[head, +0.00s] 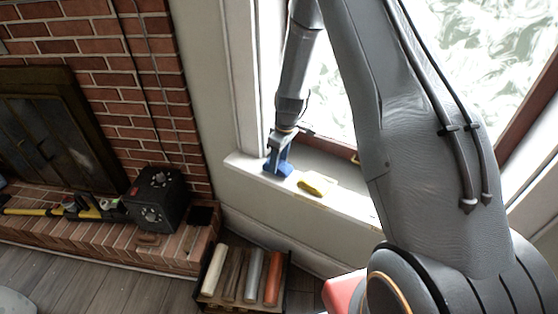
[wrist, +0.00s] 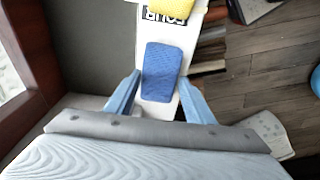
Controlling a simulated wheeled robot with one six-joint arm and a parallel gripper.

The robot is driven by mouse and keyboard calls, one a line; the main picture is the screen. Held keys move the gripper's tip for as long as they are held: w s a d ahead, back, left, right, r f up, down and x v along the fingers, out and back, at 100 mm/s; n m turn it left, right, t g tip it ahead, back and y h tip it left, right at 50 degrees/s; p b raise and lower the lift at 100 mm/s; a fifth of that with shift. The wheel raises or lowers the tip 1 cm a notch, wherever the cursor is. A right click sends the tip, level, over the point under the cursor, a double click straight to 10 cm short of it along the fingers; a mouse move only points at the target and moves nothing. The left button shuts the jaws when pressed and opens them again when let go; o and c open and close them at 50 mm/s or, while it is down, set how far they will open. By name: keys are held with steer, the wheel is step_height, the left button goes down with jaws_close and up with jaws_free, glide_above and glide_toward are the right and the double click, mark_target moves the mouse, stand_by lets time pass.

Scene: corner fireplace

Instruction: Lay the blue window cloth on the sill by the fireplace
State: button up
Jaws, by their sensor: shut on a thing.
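The blue window cloth (wrist: 162,66) is a small folded blue pad between my fingertips. My gripper (wrist: 160,80) is shut on it; one finger shows on each side of the cloth in the wrist view. In the head view my gripper (head: 278,160) reaches down at the left end of the white sill (head: 352,206), with the cloth low at its tips. The cloth is at or just above the sill's surface; I cannot tell whether it touches. The sill also shows beneath it in the wrist view (wrist: 144,28).
A yellow cloth (head: 317,184) lies on the sill to the right of my gripper. A dark-lettered label (wrist: 165,17) is beside it. A black box (head: 157,200) stands on the brick hearth (head: 105,235). A crate of rolls and logs (head: 243,276) sits on the floor below.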

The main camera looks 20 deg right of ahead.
steer(key=shift+f+b, duration=0.4)
steer(key=shift+f, duration=0.25)
steer(key=o, duration=1)
steer(key=shift+r, duration=0.15)
steer(key=r, duration=0.2)
steer(key=r+b, duration=0.1)
steer(key=r, duration=0.4)
steer(key=shift+s+d+b, duration=0.3)
steer(key=shift+s+d, duration=0.05)
steer(key=shift+d, duration=0.05)
steer(key=shift+s+r, duration=0.3)
steer(key=shift+r, duration=0.2)
steer(key=s+r+m, duration=0.4)
steer(key=s+r, duration=0.1)
steer(key=s, duration=0.8)
steer(key=s+a+r+m+h, duration=0.1)
steer(key=s+r+m, duration=0.4)
steer(key=s, duration=0.8)
steer(key=shift+s+g, duration=0.2)
steer(key=shift+g, duration=0.2)
